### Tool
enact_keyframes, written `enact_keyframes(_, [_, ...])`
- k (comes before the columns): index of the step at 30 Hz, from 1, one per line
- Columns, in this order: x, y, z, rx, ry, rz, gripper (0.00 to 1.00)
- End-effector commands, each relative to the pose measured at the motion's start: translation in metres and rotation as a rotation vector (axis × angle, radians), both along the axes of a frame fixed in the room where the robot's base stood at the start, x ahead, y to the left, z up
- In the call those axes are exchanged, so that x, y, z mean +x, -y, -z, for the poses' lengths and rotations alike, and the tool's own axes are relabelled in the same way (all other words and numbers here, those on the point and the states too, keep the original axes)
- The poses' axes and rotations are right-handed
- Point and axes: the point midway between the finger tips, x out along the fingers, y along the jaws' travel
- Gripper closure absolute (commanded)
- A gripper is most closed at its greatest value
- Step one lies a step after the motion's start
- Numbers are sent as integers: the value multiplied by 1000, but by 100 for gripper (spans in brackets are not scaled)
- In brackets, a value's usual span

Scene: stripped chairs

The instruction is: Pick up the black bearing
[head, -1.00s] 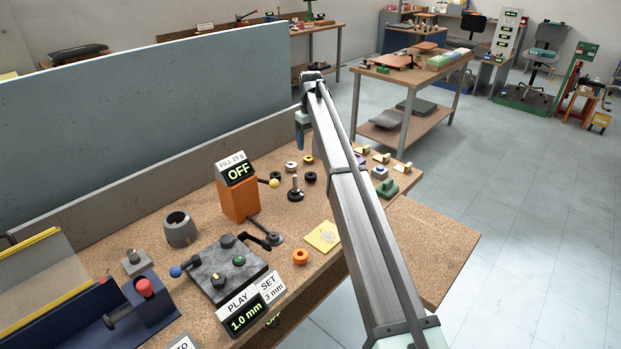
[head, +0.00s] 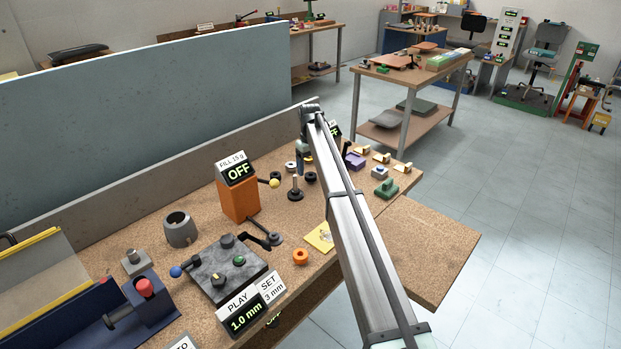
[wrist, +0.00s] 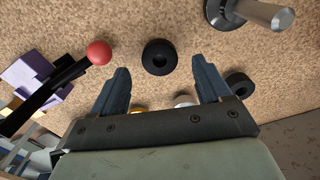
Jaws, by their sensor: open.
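Two black rings that look like bearings lie on the brown bench top. One black ring (head: 310,177) is right of the upright black post, and in the wrist view this ring (wrist: 159,57) sits between and just beyond the fingertips. The other black ring (head: 276,176) is left of the post, and in the wrist view it (wrist: 239,84) lies outside the right finger. I cannot tell which one is meant. My gripper (head: 303,168) points down over the bench near the right ring. In the wrist view my gripper (wrist: 162,76) is open and empty.
A white ring (head: 290,166) and a yellow ring (head: 308,158) lie close behind. The black post (head: 295,188) stands near the rings. A red-balled lever (wrist: 98,53) is beside the left finger. An orange box (head: 238,200) stands to the left.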

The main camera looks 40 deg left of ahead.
Motion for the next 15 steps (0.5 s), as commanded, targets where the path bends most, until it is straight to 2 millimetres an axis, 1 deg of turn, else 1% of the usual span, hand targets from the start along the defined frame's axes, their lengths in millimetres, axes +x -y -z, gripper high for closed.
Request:
enact_keyframes(1, [-1,0,8,-1,0,0,23])
enact_keyframes(3, [-1,0,17,0,0,0,23])
enact_keyframes(6, [-1,0,27,0,0,0,23])
enact_keyframes(13, [0,0,29,1,0,0,23])
enact_keyframes(14, [0,0,29,1,0,0,24])
enact_keyframes(15, [0,-1,29,1,0,0,28])
